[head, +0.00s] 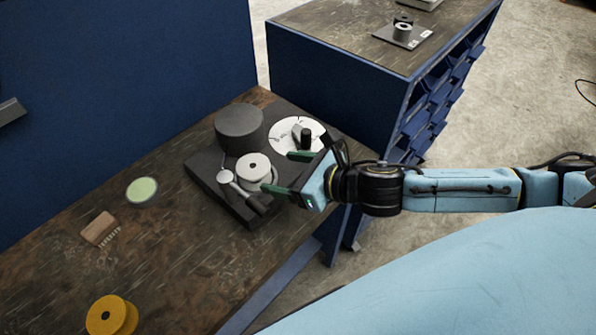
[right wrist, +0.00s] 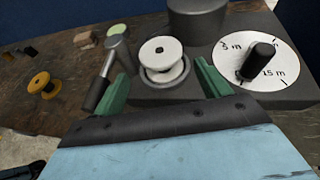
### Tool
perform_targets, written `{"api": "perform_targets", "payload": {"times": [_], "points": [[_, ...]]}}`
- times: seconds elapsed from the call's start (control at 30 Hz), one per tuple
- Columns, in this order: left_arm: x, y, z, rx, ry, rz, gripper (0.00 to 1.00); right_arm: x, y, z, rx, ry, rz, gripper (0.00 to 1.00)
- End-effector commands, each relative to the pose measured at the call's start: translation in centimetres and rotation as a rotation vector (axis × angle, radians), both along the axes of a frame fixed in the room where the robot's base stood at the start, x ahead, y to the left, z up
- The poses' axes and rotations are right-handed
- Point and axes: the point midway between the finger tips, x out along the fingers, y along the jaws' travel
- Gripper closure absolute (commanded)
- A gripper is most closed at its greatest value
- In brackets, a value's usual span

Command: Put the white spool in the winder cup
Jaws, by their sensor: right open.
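The white spool (head: 253,166) sits upright on the dark winder (head: 207,172). In the right wrist view the spool (right wrist: 161,54) stands with its lower part inside the grey rim of the winder cup (right wrist: 181,78). The bottom of the cup is hidden. My right gripper (head: 287,172) is open, its green fingers apart and empty, just to the right of the spool in the head view. In the right wrist view the spool is centred beyond the gap between the fingers (right wrist: 161,75). My left gripper is not in view.
The winder carries a dark cylinder (head: 240,126), a white dial (head: 285,136) with a black knob, and a lever (head: 241,189) beside the cup. A yellow spool (head: 104,315), a wooden brush (head: 98,228) and a green disc (head: 142,190) lie on the bench, with clear wood between them.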

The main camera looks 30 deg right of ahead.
Motion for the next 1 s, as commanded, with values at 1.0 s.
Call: {"api": "perform_targets", "payload": {"times": [1.0], "points": [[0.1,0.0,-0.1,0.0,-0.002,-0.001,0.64,-2.5,-1.5,1.2,0.001,-0.001,0.0,0.24]]}}
